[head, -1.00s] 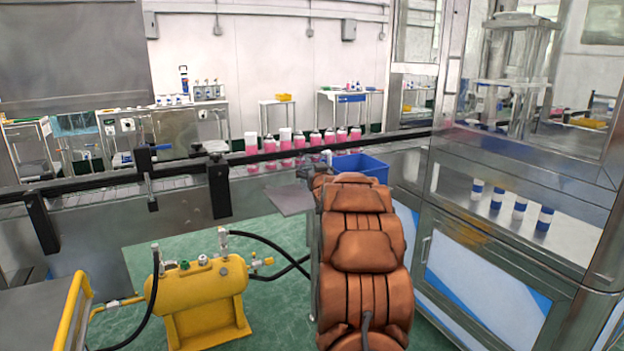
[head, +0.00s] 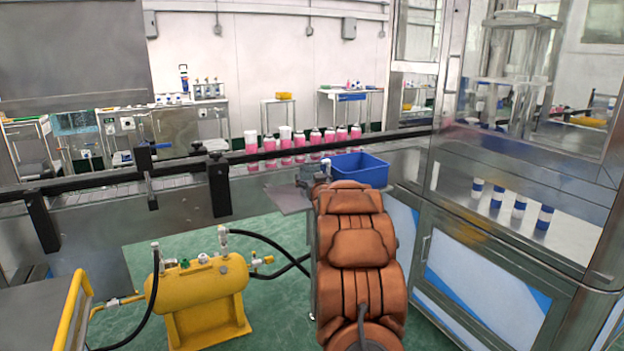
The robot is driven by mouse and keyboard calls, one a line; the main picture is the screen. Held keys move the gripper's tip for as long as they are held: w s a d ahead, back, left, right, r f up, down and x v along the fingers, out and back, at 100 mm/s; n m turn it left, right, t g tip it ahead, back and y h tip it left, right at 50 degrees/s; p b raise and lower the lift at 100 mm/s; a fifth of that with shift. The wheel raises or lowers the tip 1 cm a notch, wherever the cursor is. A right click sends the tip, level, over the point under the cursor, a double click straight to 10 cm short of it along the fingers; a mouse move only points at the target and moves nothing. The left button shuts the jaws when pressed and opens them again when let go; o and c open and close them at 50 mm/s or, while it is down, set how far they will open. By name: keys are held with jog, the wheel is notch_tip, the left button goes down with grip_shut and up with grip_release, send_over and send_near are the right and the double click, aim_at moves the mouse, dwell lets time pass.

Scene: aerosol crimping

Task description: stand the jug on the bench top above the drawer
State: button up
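My brown-padded arm reaches forward from the bottom middle. Its end, with my gripper (head: 312,178), is small and partly hidden behind the padding, beside a blue bin. Whether its fingers are open or shut does not show. A pale, bluish see-through shape is at the gripper, too small to name; I cannot make out a jug for sure. A bench (head: 375,91) with a blue drawer front (head: 351,97) under its top stands at the back wall, with small items on it.
A conveyor with a black rail (head: 100,183) crosses the view, carrying several pink bottles (head: 286,142). The blue bin (head: 358,168) is right of my arm's end. A yellow tank (head: 197,290) with black hoses stands left. A steel glass cabinet (head: 500,250) fills the right.

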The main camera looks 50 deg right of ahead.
jog(key=shift+o, duration=1.2)
jog(key=shift+s+r, duration=0.1)
jog(key=shift+r, duration=0.05)
jog(key=v, duration=1.2)
jog(key=shift+b, duration=0.4)
jog(key=shift+a, duration=0.1)
